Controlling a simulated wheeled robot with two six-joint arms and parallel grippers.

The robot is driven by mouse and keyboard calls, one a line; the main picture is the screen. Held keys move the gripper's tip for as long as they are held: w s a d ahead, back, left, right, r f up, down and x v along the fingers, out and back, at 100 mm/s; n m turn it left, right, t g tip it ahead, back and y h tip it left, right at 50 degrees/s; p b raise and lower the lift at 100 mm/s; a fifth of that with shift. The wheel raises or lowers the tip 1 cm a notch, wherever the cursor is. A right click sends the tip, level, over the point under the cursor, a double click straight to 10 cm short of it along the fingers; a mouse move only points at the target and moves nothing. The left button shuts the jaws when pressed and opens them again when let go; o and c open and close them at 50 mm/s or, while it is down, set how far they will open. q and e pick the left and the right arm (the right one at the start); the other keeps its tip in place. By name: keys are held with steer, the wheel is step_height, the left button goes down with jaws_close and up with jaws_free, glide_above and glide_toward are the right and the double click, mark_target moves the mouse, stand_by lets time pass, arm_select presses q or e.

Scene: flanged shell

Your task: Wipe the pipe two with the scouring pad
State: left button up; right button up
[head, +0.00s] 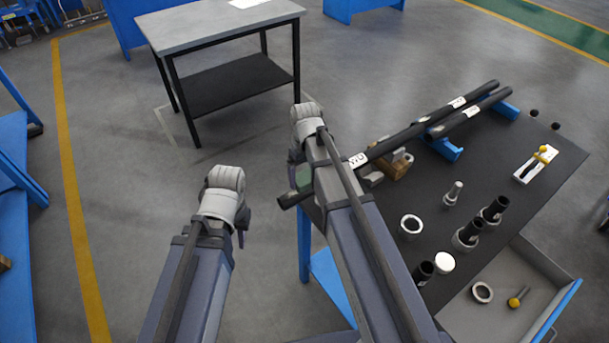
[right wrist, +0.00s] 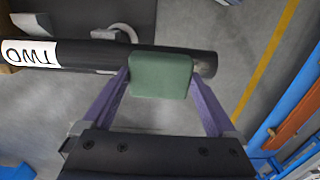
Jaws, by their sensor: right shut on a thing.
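Pipe two (head: 400,137) is a long black pipe with a white "TWO" label, lying across the table with its near end past the edge. It also shows in the right wrist view (right wrist: 90,57), with a brownish patch by its end. My right gripper (right wrist: 160,78) is shut on the green scouring pad (right wrist: 160,74). The pad overlaps the pipe near that end; I cannot tell if they touch. In the head view my arm mostly hides the pad (head: 303,176). My left gripper (head: 241,217) is left of the table, away from the pipe; its fingers are mostly hidden.
The black table (head: 520,150) holds a shorter pipe (head: 480,108), blue supports (head: 445,150), a wooden block (head: 397,168), rings, several upright fittings and a yellow-knobbed tool (head: 540,158). A grey tray (head: 540,265) is at lower right.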

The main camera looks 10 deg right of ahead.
steer(key=shift+r+p, duration=1.75)
steer(key=shift+r, duration=0.4)
step_height(320, 180, up, 3)
steer(key=p, duration=0.3)
steer(key=shift+r, duration=0.1)
